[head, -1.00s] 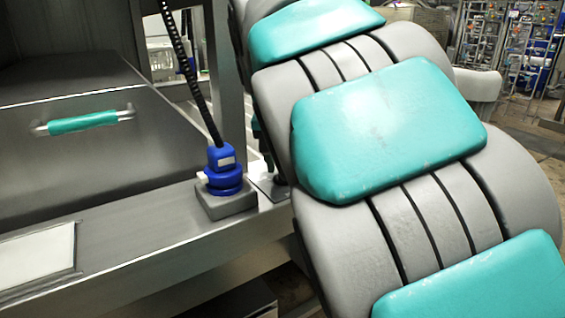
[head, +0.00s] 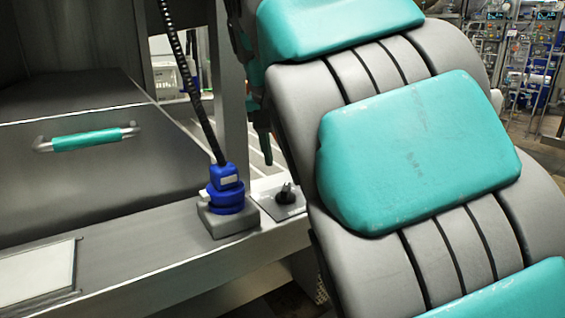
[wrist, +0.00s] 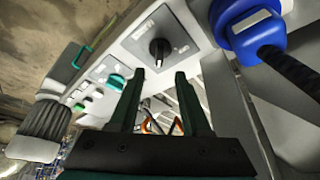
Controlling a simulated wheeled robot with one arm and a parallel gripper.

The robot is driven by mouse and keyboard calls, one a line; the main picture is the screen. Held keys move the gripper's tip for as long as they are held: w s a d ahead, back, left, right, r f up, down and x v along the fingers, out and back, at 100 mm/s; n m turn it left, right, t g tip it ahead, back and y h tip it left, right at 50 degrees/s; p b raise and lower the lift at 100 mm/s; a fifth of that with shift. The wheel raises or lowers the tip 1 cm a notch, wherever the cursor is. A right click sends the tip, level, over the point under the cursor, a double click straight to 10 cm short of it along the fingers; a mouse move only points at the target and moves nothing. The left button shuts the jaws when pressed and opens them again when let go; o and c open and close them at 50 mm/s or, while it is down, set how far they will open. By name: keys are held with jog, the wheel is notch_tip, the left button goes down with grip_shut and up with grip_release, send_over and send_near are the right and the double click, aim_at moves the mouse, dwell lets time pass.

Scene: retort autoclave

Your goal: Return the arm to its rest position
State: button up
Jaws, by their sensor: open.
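My gripper (wrist: 158,98) is open and empty in the wrist view, its two dark green fingers apart. Beyond the fingertips is a black rotary knob (wrist: 159,48) on a grey plate. In the head view my grey and teal arm (head: 420,150) fills the right side. A dark green part of my gripper (head: 262,147) shows beside the arm, above the black knob (head: 285,193) and apart from it. Most of the gripper is hidden behind the arm there.
A blue connector (head: 226,190) with a black coiled cable stands left of the knob; it also shows in the wrist view (wrist: 252,30). A steel cover with a teal handle (head: 86,140) is at the left. A green knob (wrist: 116,82) sits further along the panel.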

dwell(0.3)
jog(key=s+d+f+g, duration=0.2)
jog(key=s+d+f, duration=0.6)
jog(key=s+f, duration=0.15)
jog(key=s+d+f+g, duration=0.2)
jog(key=s+d+f, duration=0.6)
jog(key=f, duration=0.3)
jog(key=s+f+n+g+y, duration=0.1)
jog(key=s+f+n+g, duration=0.1)
jog(key=s+f, duration=0.8)
jog(key=shift+s+d, duration=0.2)
jog(key=shift+s, duration=1.05)
jog(key=shift+f, duration=0.1)
